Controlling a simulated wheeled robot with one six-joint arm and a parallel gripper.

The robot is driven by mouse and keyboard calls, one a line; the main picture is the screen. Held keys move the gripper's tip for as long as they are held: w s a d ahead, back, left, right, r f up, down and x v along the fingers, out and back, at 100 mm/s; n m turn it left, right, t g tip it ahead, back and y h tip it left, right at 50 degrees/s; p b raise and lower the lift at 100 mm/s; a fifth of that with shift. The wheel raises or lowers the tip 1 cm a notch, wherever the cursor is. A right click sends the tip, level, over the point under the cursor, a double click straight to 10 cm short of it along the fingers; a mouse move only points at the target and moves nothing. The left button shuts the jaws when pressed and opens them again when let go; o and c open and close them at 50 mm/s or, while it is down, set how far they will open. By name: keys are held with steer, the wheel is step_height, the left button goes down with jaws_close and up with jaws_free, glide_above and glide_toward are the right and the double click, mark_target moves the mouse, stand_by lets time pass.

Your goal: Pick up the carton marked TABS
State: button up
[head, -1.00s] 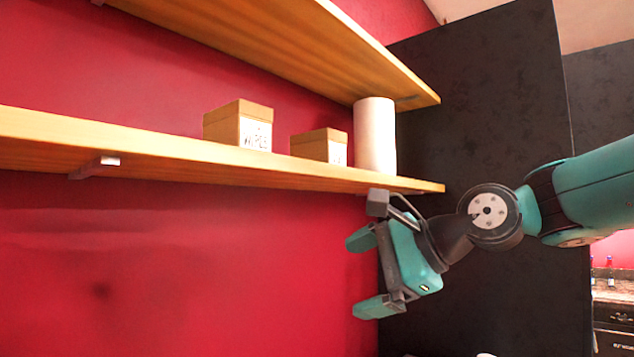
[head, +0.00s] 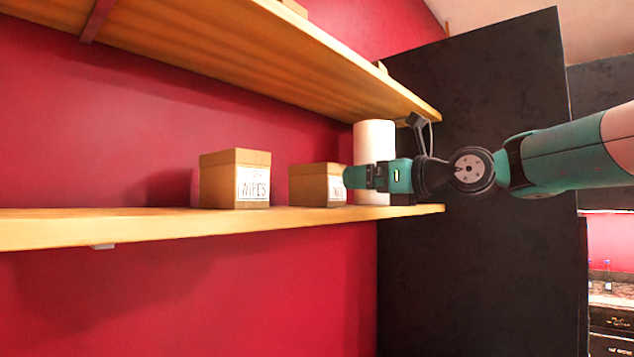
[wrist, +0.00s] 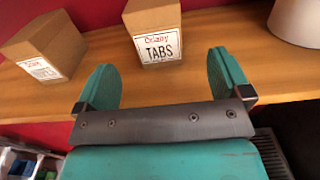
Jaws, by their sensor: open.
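The carton marked TABS (wrist: 155,32) stands upright on the wooden shelf, its white label facing my gripper in the wrist view. In the head view the same carton (head: 312,184) is the smaller brown box, its label partly hidden behind my gripper. My gripper (wrist: 170,80) is open and empty, its two teal fingers spread. The carton lies beyond the fingertips and between their lines, apart from them. In the head view my gripper (head: 352,177) is at shelf height, in front of the carton's right side.
A larger carton marked WIPES (head: 235,178) stands to the left on the same shelf (head: 130,228). A white roll (head: 374,140) stands to the right, partly behind my gripper. Another shelf (head: 290,58) runs above. A dark panel (head: 480,260) stands at the right.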

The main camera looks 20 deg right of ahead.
mark_target(337, 177)
steer(key=p+x, duration=0.1)
steer(key=x, duration=0.3)
steer(key=shift+w+a+r, duration=0.1)
steer(key=shift+w+a, duration=0.1)
steer(key=p+x, duration=0.4)
steer(key=x, duration=0.1)
steer(key=shift+s+a+r, duration=0.15)
steer(key=shift+r, duration=0.15)
steer(key=shift+f, duration=0.1)
steer(key=c, duration=1)
steer(key=shift+c, duration=0.6)
